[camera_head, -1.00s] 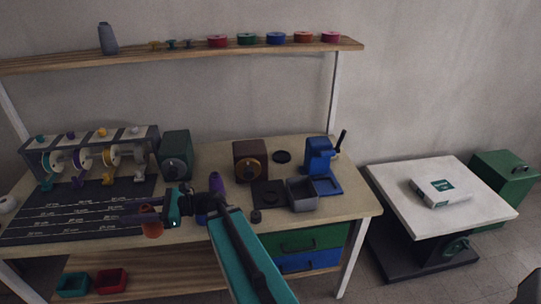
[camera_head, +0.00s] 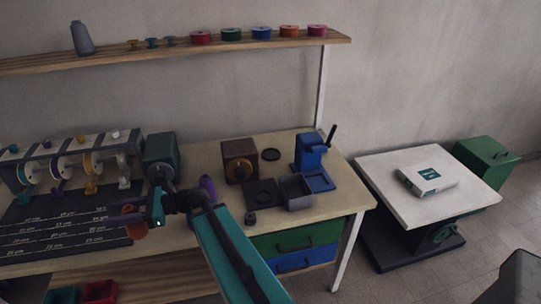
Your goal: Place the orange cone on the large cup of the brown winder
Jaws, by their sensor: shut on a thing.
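The orange cone (camera_head: 135,230) is at my gripper (camera_head: 134,212), above the dark ruled mat on the left of the bench. My gripper points left and is shut on the cone; the fingers hide part of it. The brown winder (camera_head: 238,160) stands at the middle of the bench, right of my gripper, with a brass-coloured round part (camera_head: 240,169) on its front. Its large cup is too small to tell apart. The cone is well clear of the winder.
A purple cone (camera_head: 208,186) stands partly behind my arm. A green winder (camera_head: 161,158) is left of the brown one. A dark plate (camera_head: 262,190), a grey bin (camera_head: 295,192) and a blue device (camera_head: 310,155) are to the right. A spool rack (camera_head: 70,160) is at left.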

